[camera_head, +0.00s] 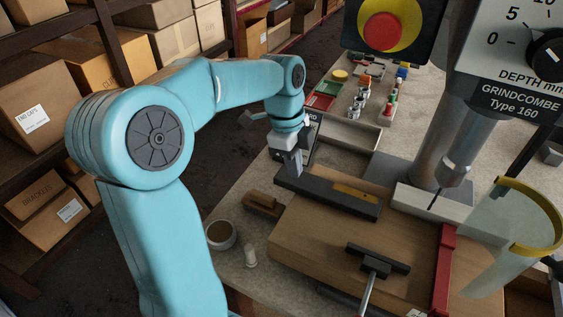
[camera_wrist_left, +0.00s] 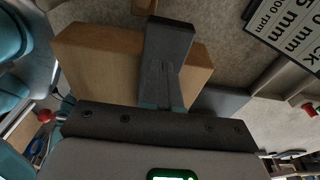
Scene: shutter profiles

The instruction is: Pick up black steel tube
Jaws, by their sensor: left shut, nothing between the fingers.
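The black steel tube (camera_head: 318,196) is a long dark bar with an orange label near its right part. It lies across the far side of the wooden board in the head view. In the left wrist view the dark bar (camera_wrist_left: 172,38) runs away from me beyond the fingers. My left gripper (camera_head: 292,171) is shut and empty, pointing down at the tube's left end. I cannot tell whether the fingertips touch it. The shut fingers show in the left wrist view (camera_wrist_left: 164,75) and hide part of the bar. My right gripper is not in view.
The wooden board (camera_head: 310,240) carries a black T-shaped tool (camera_head: 378,262). A red bar (camera_head: 443,265) lies along its right side. A drill column (camera_head: 448,140) and clear guard (camera_head: 510,225) stand to the right. A cup (camera_head: 221,235) and wooden block (camera_head: 263,203) are left of the board.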

